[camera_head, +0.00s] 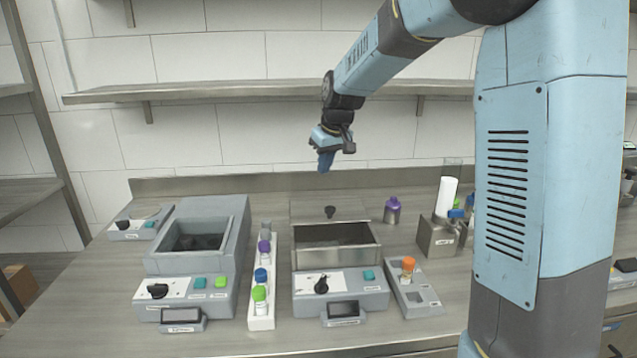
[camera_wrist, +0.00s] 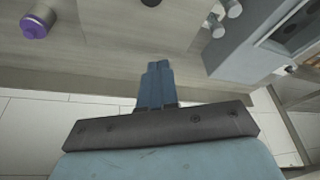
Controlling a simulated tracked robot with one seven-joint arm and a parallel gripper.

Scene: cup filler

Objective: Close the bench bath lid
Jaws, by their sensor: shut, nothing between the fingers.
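The bench bath is the grey unit (camera_head: 370,300) with an open steel tank (camera_head: 337,256) in the middle of the bench. Its flat lid (camera_head: 305,209) with a black knob (camera_head: 330,212) is raised behind the tank, leaving the tank uncovered. The knob shows at the top edge of the wrist view (camera_wrist: 150,2). My gripper (camera_head: 325,168) is above and behind the lid, apart from it, with its blue fingers pointing down. In the wrist view the fingers (camera_wrist: 158,66) are together and empty.
A grey unit with a dark well (camera_head: 160,262) stands left. A narrow white rack (camera_head: 262,318) of capped tubes stands between the units. A purple-capped bottle (camera_head: 392,212) is right of the lid. A wall shelf (camera_head: 250,92) runs behind my arm.

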